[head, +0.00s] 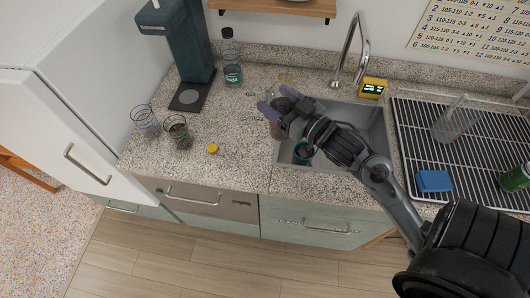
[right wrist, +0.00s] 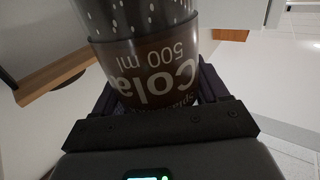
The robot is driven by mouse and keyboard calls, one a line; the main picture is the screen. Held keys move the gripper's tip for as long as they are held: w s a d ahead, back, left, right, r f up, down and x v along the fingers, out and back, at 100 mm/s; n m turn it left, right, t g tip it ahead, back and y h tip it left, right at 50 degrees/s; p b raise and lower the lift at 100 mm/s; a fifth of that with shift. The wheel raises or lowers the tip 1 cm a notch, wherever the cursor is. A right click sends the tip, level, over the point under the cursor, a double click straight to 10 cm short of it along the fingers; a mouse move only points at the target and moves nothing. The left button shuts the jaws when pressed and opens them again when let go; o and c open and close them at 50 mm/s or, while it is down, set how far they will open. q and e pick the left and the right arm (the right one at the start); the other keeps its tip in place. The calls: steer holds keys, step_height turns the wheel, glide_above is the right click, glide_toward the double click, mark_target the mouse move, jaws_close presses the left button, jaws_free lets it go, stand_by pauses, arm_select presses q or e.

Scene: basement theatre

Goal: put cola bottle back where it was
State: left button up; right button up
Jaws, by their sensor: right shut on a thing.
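My right gripper (head: 277,112) is shut on the cola bottle (right wrist: 150,65), over the counter at the left edge of the sink. In the right wrist view the bottle fills the space between the fingers. Its dark label reads "Cola 500 ml" upside down, and there are pale drops on its dark upper part. In the head view the gripper hides most of the bottle, and I cannot tell whether it touches the counter. My left gripper is not in view.
A drink machine (head: 190,45), a clear bottle (head: 232,72), two glasses (head: 145,122) (head: 178,132) and a yellow cap (head: 213,148) stand on the speckled counter (head: 235,125). A drying rack (head: 480,150) with a blue sponge (head: 433,181) is right.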

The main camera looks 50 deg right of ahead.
step_height(320, 180, down, 3)
steer(key=shift+s+d+r+b, duration=0.1)
steer(key=shift+r+b, duration=0.05)
steer(key=shift+b, duration=0.15)
steer(key=w+a+f+p, duration=0.2)
steer(key=w+a+f, duration=0.1)
steer(key=w+f, duration=0.7)
steer(key=shift+w+a+f+p, duration=0.3)
steer(key=shift+w+a+f, duration=0.1)
steer(key=shift+f, duration=0.1)
steer(key=shift+f, duration=0.1)
steer(key=shift+f, duration=0.15)
steer(key=o, duration=1.4)
steer(key=shift+o, duration=0.2)
steer(key=shift+s, duration=0.1)
